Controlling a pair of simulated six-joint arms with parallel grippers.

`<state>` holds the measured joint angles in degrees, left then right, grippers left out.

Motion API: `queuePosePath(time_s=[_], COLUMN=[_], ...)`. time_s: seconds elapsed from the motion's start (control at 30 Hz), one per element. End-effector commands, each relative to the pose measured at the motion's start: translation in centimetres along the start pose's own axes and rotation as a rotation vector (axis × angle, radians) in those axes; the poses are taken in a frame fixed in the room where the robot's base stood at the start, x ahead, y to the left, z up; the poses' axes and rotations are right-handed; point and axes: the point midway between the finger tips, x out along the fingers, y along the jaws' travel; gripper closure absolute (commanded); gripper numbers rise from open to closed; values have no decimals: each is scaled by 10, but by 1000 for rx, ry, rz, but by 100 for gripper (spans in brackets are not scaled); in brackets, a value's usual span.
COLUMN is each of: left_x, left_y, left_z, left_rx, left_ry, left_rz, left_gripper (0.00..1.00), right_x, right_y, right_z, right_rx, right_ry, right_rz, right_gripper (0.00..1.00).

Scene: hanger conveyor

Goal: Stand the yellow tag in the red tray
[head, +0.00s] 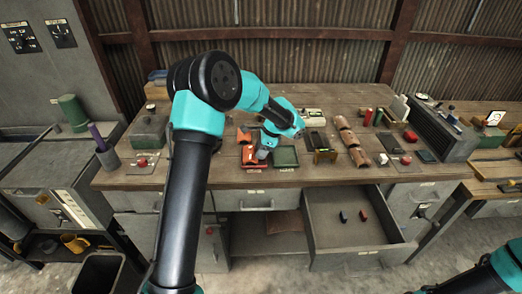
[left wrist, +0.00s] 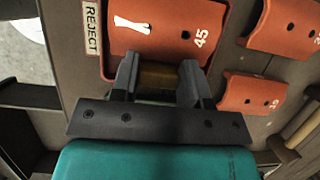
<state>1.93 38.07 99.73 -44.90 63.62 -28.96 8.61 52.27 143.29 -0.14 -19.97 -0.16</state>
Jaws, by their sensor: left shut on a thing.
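My left gripper (head: 263,153) is low over the workbench, at the red tray (head: 256,166). In the left wrist view the gripper (left wrist: 158,82) is shut on a dull yellow-brown piece, which I take as the yellow tag (left wrist: 158,76); only a short strip of it shows between the fingers. Just beyond the fingertips is an orange-red plate marked 45 (left wrist: 165,30), with a hole and a white mark, beside a REJECT label (left wrist: 92,28). I cannot tell whether the held piece touches the tray. My right gripper is outside the frames; only its arm shows at bottom right.
A green tray (head: 285,157) stands right of the red one. More orange plates (left wrist: 250,93) lie to the right in the left wrist view. A row of brown curved pieces (head: 351,140) lies farther right. An open drawer (head: 355,232) juts out below the bench.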

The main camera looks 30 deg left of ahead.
Motion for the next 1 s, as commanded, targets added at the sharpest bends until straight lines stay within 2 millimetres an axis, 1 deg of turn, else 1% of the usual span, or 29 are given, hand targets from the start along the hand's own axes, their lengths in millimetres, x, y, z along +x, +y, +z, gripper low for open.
queuePosePath(time_s=[0.03,0.17,0.2,0.43,0.47,0.83,1.0], left_x=[17,18,18,18,18,18,9], left_y=[4,5,5,5,5,5,5], left_z=[-4,-4,-4,-5,-5,-4,-1], left_rx=[4,3,2,1,1,1,2], left_ry=[-2,-2,-1,0,0,0,-1], left_rz=[23,24,24,26,26,26,25], left_gripper=[80,80,56,34,33,33,33], right_x=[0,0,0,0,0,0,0], right_y=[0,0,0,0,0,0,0], right_z=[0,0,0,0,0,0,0], right_rx=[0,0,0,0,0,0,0], right_ry=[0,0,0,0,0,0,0], right_rz=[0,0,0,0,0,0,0], right_gripper=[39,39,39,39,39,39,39])
